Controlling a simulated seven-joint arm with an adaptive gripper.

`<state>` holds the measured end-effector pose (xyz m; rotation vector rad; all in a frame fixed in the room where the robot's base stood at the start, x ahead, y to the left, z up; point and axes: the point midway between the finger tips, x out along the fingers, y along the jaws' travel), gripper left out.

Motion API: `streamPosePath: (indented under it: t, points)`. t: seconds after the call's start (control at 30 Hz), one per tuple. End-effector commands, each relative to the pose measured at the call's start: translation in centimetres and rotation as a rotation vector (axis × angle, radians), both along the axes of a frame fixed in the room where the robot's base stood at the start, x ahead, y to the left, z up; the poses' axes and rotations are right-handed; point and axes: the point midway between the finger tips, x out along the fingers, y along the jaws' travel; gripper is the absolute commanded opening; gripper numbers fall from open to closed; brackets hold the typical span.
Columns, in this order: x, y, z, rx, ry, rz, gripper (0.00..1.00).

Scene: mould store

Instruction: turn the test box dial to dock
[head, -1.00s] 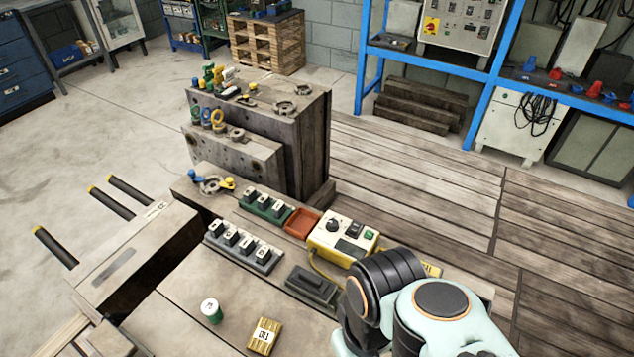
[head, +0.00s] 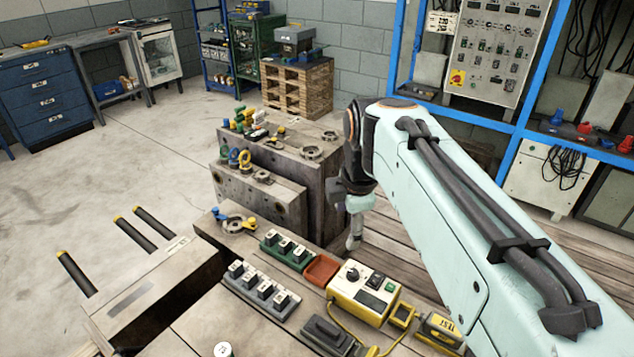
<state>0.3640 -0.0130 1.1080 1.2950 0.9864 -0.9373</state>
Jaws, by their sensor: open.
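The test box (head: 347,293) is a yellow box with a pale top face, standing on the bench in the lower middle of the head view. Its round black dial (head: 352,274) is at the left of that face; its pointer setting and any lettering are too small to read. A black switch and a green button sit right of the dial. My gripper (head: 354,243) hangs down at the end of my arm, appearing above and behind the box, apart from the dial. It is small and seen edge-on, open, with nothing visible in it.
An orange-red tray (head: 321,270) and a green rack of dark blocks (head: 285,251) stand left of the box. A grey rack (head: 262,291) and a dark block (head: 328,335) are nearer. A yellow device (head: 440,331) lies right. A large mould block (head: 328,200) stands behind.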

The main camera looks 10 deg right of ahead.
Motion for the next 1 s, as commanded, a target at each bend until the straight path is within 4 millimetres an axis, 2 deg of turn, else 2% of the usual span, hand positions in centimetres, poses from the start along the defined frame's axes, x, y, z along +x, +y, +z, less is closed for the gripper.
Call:
streamPosePath:
  t: [0.03, 0.1, 0.17, 0.2, 0.3, 0.4, 0.5, 0.63, 1.0]
  points:
    - [3.0, -0.7, -1.1, -0.027, 0.012, 0.060, 0.56]
    - [6.8, -1.7, -3.0, -0.059, 0.025, 0.136, 0.56]
    - [9.5, -2.7, -5.4, -0.073, 0.047, 0.173, 0.56]
    - [11.0, -3.3, -7.2, -0.074, 0.066, 0.179, 0.56]
    - [13.2, -4.6, -12.2, -0.059, 0.125, 0.156, 0.56]
    - [13.7, -5.4, -16.9, -0.039, 0.197, 0.139, 0.56]
    - [12.9, -5.9, -20.5, -0.021, 0.265, 0.129, 0.56]
    - [12.3, -6.2, -22.7, -0.012, 0.299, 0.121, 0.56]
    - [12.4, -6.3, -28.0, -0.011, 0.298, 0.118, 0.56]
